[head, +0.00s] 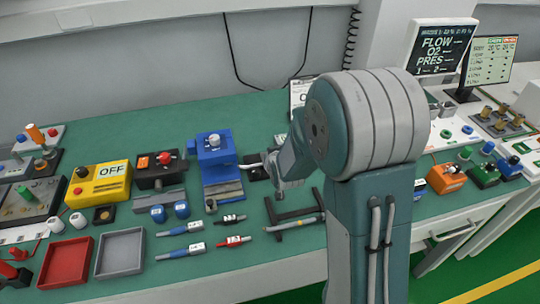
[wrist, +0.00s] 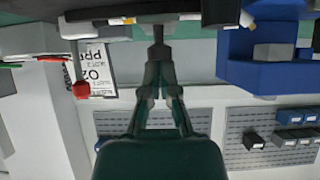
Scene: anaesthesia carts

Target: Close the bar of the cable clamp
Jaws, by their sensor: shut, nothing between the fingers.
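My gripper (head: 279,193) hangs low over the green bench, right of the blue device. In the wrist view its two fingers (wrist: 158,52) meet at the tips, with nothing held. A small dark base with a pale bar (head: 252,165) lies just left of my gripper and may be the cable clamp. My arm hides its right side, so I cannot tell the bar's angle. In the wrist view a dark strip (wrist: 120,32) lies beyond the fingertips; I cannot tell whether they touch it.
The blue device (head: 216,160) stands close on the left and also shows in the wrist view (wrist: 262,72). A black frame (head: 293,212) lies in front of my gripper.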

